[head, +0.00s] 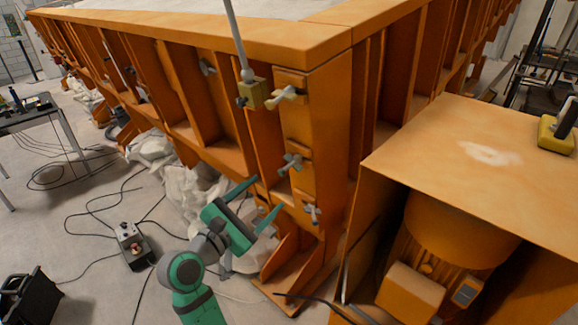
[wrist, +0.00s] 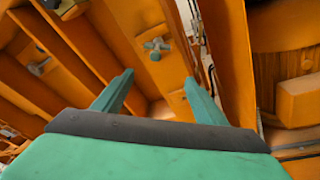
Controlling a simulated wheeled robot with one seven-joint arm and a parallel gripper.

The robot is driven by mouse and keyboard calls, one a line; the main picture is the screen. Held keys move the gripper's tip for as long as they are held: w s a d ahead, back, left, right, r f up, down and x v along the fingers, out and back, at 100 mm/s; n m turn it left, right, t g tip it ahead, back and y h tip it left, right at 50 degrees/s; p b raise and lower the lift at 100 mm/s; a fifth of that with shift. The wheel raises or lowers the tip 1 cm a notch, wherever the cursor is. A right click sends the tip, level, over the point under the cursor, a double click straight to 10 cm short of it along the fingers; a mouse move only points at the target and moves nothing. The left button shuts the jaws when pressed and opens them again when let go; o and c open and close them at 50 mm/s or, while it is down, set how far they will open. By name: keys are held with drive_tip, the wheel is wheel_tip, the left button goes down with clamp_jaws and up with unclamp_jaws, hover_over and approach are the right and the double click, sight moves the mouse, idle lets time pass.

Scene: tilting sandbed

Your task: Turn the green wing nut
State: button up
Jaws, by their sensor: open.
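A grey-green wing nut (head: 291,162) sits on the orange corner post of the sandbed, the middle one of three wing nuts in a column. It also shows in the wrist view (wrist: 157,47), beyond and above the gap between the fingers. My gripper (head: 267,194) is open and empty, below and left of that nut in the head view, its fingers pointing toward the post. Both fingers also show in the wrist view (wrist: 159,77). No contact with the nut shows.
A pale wing nut (head: 287,95) is above and a grey one (head: 312,210) below on the same post. A brass-coloured block (head: 254,94) with a rod stands beside the upper nut. An orange motor housing (head: 470,150) stands at right. A control box (head: 132,245) and cables lie on the floor.

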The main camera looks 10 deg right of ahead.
sight(291, 164)
drive_tip(key=shift+g+h, duration=0.3)
drive_tip(key=shift+h, duration=0.2)
drive_tip(key=w+d+r, duration=0.1)
drive_tip(key=w+d, duration=0.1)
drive_tip(key=w+d+r, duration=0.1)
drive_tip(key=w+d, duration=0.2)
drive_tip(key=w+d+r, duration=0.1)
drive_tip(key=w+d, duration=0.1)
drive_tip(key=d, duration=0.1)
drive_tip(key=shift+w+r, duration=0.2)
drive_tip(key=shift+r, duration=0.15)
drive_tip(key=shift+d, duration=0.1)
drive_tip(key=shift+c, duration=0.3)
drive_tip(key=c, duration=1)
